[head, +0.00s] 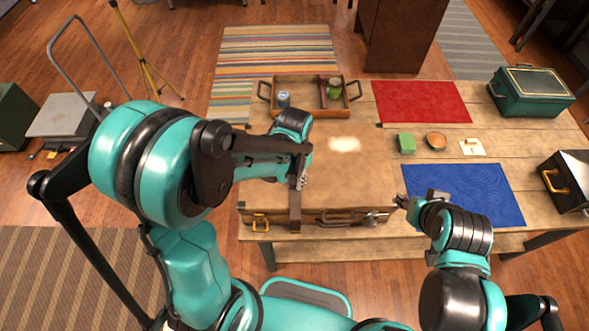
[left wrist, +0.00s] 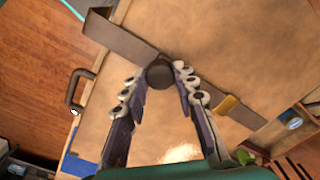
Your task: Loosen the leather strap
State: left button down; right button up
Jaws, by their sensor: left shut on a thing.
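A tan suitcase (head: 350,180) lies flat on the wooden table. The brown leather strap (head: 295,212) runs across its lid and down its front side; in the left wrist view the strap (left wrist: 128,45) crosses diagonally, with a brass-coloured buckle (left wrist: 227,104) on it. My left gripper (head: 300,178) is over the lid at the strap. In the left wrist view its fingertips (left wrist: 162,76) close on a dark rounded part at the strap. My right gripper (head: 401,201) is by the suitcase's right front corner, too small to show its jaws clearly.
A wooden tray (head: 305,108) with cans stands behind the suitcase. A red cloth (head: 420,100), a blue cloth (head: 470,192), a green block (head: 406,143) and a small bowl (head: 436,141) lie to the right. A green box (head: 530,92) stands at the back right.

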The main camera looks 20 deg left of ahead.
pick_arm(q)
jog(key=shift+s, duration=0.15)
jog(key=c, duration=1.2)
grip_release()
jog(key=shift+o, duration=0.2)
jog(key=shift+r, duration=0.1)
jog(key=shift+r, duration=0.35)
notch_tip(320, 180, up, 11)
